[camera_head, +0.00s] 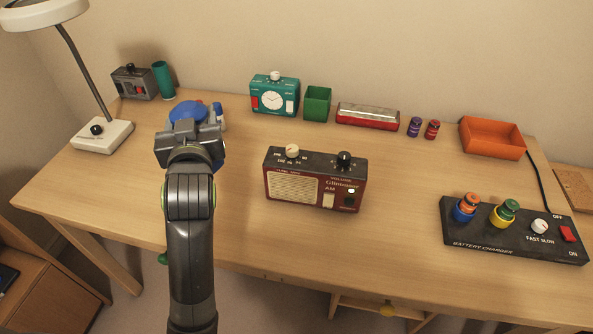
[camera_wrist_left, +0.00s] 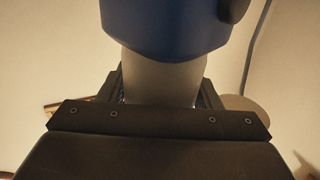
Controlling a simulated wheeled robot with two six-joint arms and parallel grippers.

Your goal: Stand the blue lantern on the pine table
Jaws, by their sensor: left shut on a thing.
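The blue lantern (camera_head: 186,108) shows as a blue rounded top just beyond my left gripper (camera_head: 189,131) in the head view. The gripper hides most of the rest of it. In the left wrist view the lantern's blue part (camera_wrist_left: 165,28) sits above a pale grey section (camera_wrist_left: 162,80), which is between the fingers; the left gripper is shut on it. The pine table (camera_head: 235,235) is the light wooden desk below. I cannot tell whether the lantern touches the tabletop. My right gripper is not in view.
A dark red radio (camera_head: 316,181) stands right of my arm. A lamp (camera_head: 102,135) is at left. A teal clock (camera_head: 274,94), green box (camera_head: 317,103) and orange tray (camera_head: 492,138) line the back. A battery charger (camera_head: 513,232) is at right. Bare wood lies left of the gripper.

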